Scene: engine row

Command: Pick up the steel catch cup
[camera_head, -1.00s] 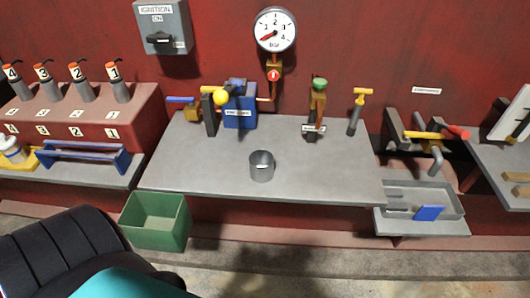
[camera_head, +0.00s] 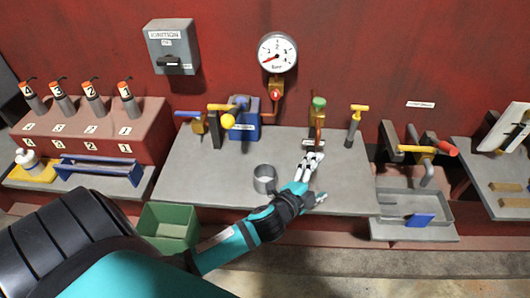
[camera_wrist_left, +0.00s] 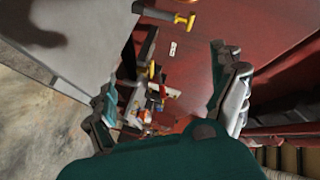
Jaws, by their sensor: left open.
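The steel catch cup (camera_head: 265,179) is a small grey open-topped cylinder. It stands upright on the grey bench top (camera_head: 205,180) in the head view. My left gripper (camera_head: 319,179) is open and empty over the bench, to the right of the cup, with its fingers spread and pointing right, away from the cup. My left forearm passes just in front of the cup's lower right side; I cannot tell if they touch. The left wrist view shows the two open fingers (camera_wrist_left: 170,100) with nothing between them, and no cup. My right gripper is not in view.
A green bin (camera_head: 168,222) sits below the bench's left front. Valves with blue and yellow handles (camera_head: 222,108), a green-topped lever (camera_head: 319,104) and a yellow T-handle (camera_head: 358,109) stand along the back. A grey tray (camera_head: 405,232) is at right. The bench left of the cup is clear.

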